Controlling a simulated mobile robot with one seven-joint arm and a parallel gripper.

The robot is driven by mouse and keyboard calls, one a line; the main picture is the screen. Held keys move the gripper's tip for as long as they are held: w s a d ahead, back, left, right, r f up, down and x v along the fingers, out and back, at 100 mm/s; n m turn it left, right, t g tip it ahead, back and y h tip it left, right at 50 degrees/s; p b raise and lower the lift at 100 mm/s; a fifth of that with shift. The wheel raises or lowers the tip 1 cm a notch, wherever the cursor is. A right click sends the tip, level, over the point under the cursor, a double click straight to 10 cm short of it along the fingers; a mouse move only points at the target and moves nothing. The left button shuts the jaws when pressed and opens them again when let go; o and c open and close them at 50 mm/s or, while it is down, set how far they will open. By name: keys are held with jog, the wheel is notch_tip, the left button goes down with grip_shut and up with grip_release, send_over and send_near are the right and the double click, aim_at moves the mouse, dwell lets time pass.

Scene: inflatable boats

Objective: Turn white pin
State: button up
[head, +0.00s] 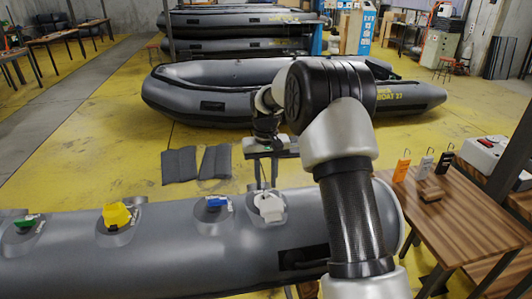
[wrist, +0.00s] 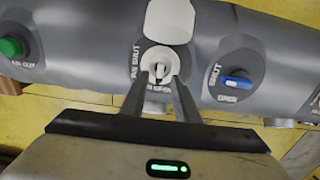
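The white pin (wrist: 160,70) sits in a round white valve seat on a grey inflatable tube (wrist: 85,45), at the centre of the wrist view. A white cap (wrist: 170,20) lies open just beyond it. My gripper (wrist: 160,80) reaches over the seat, with one finger on each side of the pin and a gap between the fingertips. I cannot tell whether either finger touches the pin. In the head view the white valve (head: 269,207) is on top of the tube, with my gripper (head: 263,185) coming down just behind it.
A blue handle (wrist: 236,83) and a green knob (wrist: 10,47) flank the pin. A yellow valve (head: 117,215) is further left on the tube. A wooden table (head: 455,222) with small tags stands at the right. A grey boat (head: 215,92) lies behind on the yellow floor.

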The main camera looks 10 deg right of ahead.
aim_at(266, 192)
notch_tip(266, 192, up, 14)
dwell(0.3)
jog(key=shift+r, duration=0.1)
